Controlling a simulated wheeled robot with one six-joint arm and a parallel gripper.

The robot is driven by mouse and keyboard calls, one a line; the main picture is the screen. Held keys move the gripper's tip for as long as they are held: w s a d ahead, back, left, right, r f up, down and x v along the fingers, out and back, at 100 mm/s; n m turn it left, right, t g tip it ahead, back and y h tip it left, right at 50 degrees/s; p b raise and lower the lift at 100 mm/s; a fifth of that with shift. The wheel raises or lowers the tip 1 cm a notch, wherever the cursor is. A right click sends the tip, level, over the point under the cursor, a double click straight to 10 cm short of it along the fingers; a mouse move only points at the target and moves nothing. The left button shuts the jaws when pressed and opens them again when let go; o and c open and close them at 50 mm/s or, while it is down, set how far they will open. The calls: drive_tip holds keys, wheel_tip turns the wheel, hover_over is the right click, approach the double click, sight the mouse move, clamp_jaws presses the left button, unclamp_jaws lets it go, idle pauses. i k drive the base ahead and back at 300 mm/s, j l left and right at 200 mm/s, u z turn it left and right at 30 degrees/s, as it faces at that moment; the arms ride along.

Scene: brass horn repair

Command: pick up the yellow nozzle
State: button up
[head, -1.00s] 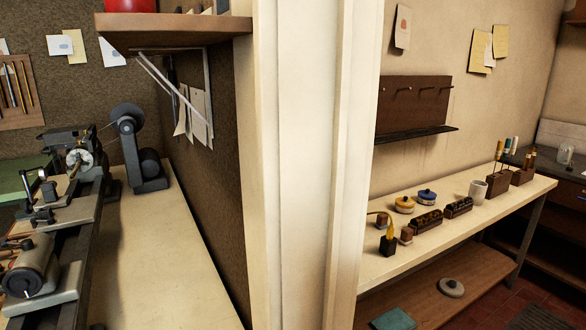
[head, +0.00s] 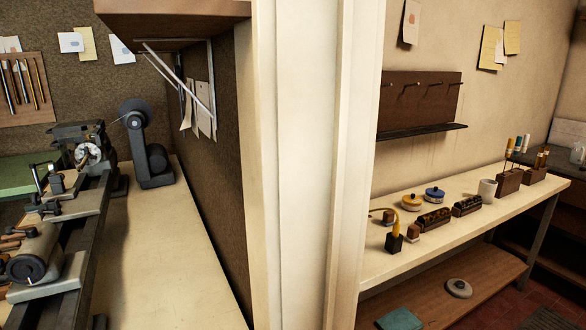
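A small yellow tapered piece (head: 396,224), which looks like the yellow nozzle, stands upright on a dark block (head: 394,244). It is near the left end of the long pale bench (head: 450,228) on the right side of the head view. A thin curved brass-coloured piece shows just behind it, and I cannot tell whether the two touch. My gripper is not in view.
A pale wall post (head: 308,160) divides the view. A lathe (head: 85,190) stands on the left bench.

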sight(396, 230)
drive_tip(key=k+l, duration=0.3)
drive_tip(key=l, duration=0.25)
drive_tip(key=i+l+z, duration=0.1)
drive_tip(key=i+l, duration=0.3)
drive_tip(key=i, duration=0.15)
drive_tip(key=i+l+z, duration=0.15)
drive_tip(key=i+l, duration=0.25)
drive_tip(key=i, duration=0.15)
